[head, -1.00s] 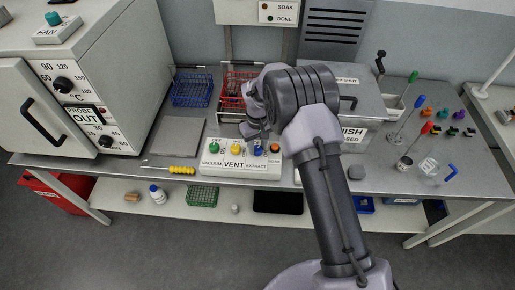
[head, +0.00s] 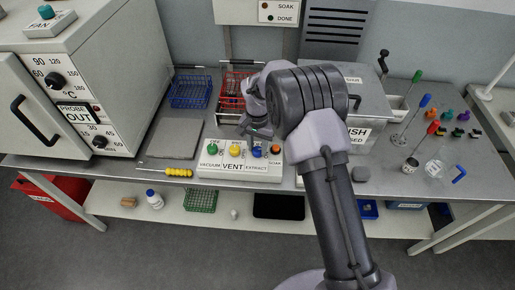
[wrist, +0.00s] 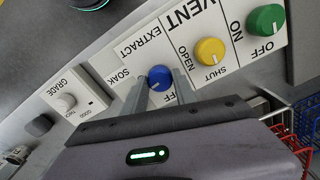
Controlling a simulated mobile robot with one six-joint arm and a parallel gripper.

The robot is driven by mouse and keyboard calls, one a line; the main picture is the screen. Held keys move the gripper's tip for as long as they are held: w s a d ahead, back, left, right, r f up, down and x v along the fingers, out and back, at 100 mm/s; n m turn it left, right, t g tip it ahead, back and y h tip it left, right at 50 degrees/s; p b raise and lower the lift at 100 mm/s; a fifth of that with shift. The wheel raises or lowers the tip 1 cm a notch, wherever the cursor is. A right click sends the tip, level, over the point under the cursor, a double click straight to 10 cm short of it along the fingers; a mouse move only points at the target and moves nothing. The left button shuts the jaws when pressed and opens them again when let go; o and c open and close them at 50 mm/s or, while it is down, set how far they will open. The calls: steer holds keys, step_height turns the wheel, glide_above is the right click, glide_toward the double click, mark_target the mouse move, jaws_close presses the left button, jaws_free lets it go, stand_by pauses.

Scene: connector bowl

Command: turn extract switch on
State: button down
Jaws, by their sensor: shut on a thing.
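The white switch panel (head: 208,172) lies on the steel bench. It carries a green vacuum knob (head: 213,149), a yellow vent knob (head: 235,151), a blue extract knob (head: 257,152) and an orange soak knob (head: 275,149). In the wrist view the blue extract knob (wrist: 160,77) sits between the two fingers of my gripper (wrist: 160,88), which is shut on it. An OFF label, partly covered by the fingers, shows beside the blue knob. The yellow knob (wrist: 210,51) and the green knob (wrist: 266,20) show to its right. The orange knob is not clear in the wrist view.
Behind the panel stand a blue wire basket (head: 190,92) and a red wire basket (head: 232,84). A yellow-handled tool (head: 175,172) lies left of the panel. A grade panel (wrist: 75,98) lies beyond the soak end. An oven (head: 115,70) stands at the left.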

mark_target(258, 149)
steer(key=shift+m, duration=0.6)
steer(key=shift+r+m, duration=0.1)
steer(key=shift+m, duration=0.2)
steer(key=shift+w, duration=0.1)
steer(key=c, duration=1)
jaws_free()
steer(key=shift+b, duration=0.3)
step_height(258, 149, up, 17)
steer(key=p, duration=0.4)
steer(key=shift+r+p, duration=0.2)
steer(key=shift+p, duration=0.1)
